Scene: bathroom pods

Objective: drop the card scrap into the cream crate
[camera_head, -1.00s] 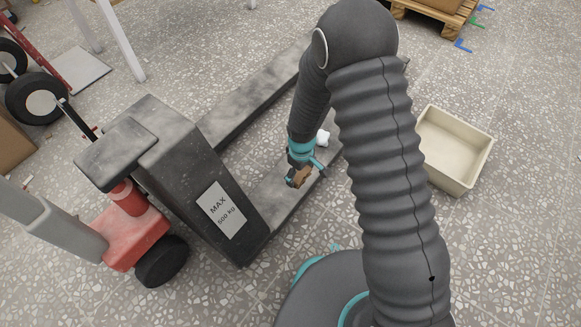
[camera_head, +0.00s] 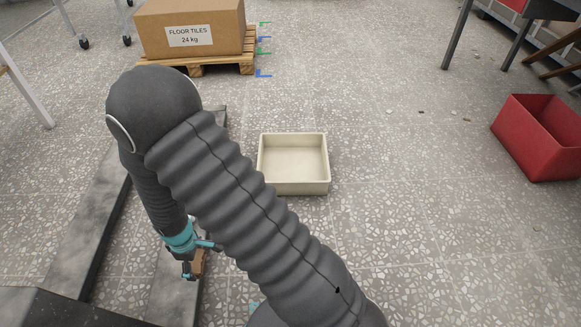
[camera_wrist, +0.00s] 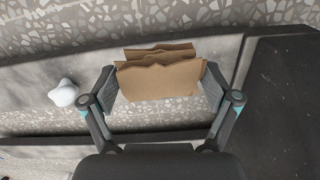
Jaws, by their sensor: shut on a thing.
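My gripper (camera_head: 193,268) is shut on the card scrap (camera_head: 200,262), a folded piece of brown cardboard with torn edges. In the wrist view the card scrap (camera_wrist: 160,78) sits between the two fingers of my gripper (camera_wrist: 160,86), above a pallet-truck fork. The cream crate (camera_head: 293,188) stands on the floor near the picture's middle in the head view, open at the top and empty. My gripper is to the left of and nearer than the crate, apart from it. The crate is not in the wrist view.
Dark pallet-truck forks (camera_head: 97,215) lie at the left. A white crumpled lump (camera_wrist: 63,93) lies beside the scrap in the wrist view. A red crate (camera_head: 540,140) stands at right. A floor-tiles box (camera_head: 190,30) is on a pallet behind. Floor around the cream crate is clear.

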